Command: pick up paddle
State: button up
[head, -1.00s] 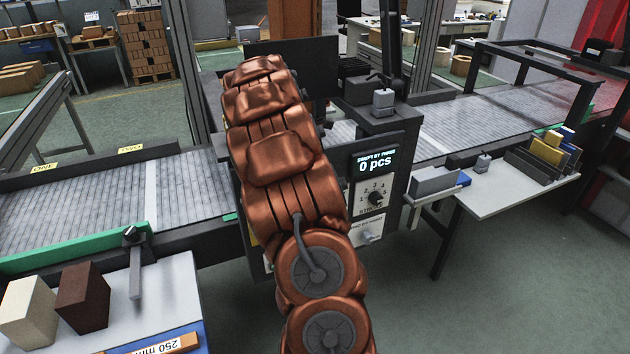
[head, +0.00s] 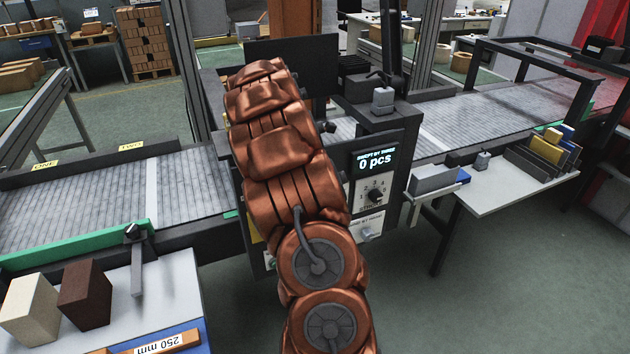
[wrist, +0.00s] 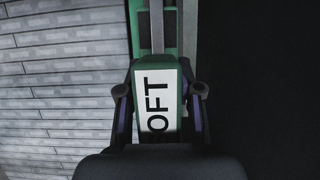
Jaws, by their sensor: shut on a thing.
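In the wrist view, the paddle (wrist: 169,73) shows as a green block with a white label reading "OFT", with a grey bar running away from its top. My gripper (wrist: 160,92) has one dark finger on each side of the block and is shut on it. The lower end of the block is hidden behind the gripper body. In the head view my copper-coloured arm reaches over the machine, and it hides my gripper and the paddle.
A slatted conveyor (head: 90,200) runs left, edged by a green rail (head: 75,245). The display box (head: 376,165) reads "0 pcs". Two bricks, pale (head: 28,308) and brown (head: 85,293), stand front left. A white side table (head: 510,195) holds blocks at right.

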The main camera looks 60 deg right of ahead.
grip_shut()
notch_tip(320, 180, up, 28)
jog(key=p, duration=0.3)
jog(key=shift+p, duration=0.3)
dwell(0.6)
